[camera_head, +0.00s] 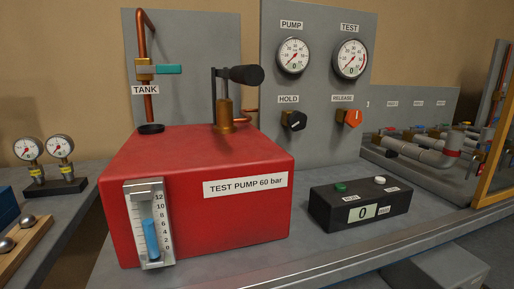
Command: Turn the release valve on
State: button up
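The release valve (349,118) is an orange knob on the grey back panel, under the RELEASE label (343,99) and below the TEST gauge (351,58). Its handle looks tilted, and a small pale mark shows on it. Left of it is the black HOLD valve knob (294,121), below the PUMP gauge (292,54). Both gauge needles point to the lower part of their dials. My gripper is not in view.
A red test pump box (240,215) with a black-handled lever (247,75) stands left of the panel. A black counter box (345,218) reading 0 sits on the bench below the valves. A teal-handled tank valve (168,69) is at upper left. Pipework (432,155) stands right.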

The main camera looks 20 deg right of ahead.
aim_at(354, 117)
jog(key=i+l+z, duration=0.2)
jog(key=l, duration=0.2)
jog(key=l+z, duration=0.2)
jog(key=l, duration=0.25)
jog(key=i+l+z, duration=0.2)
jog(key=l, duration=0.15)
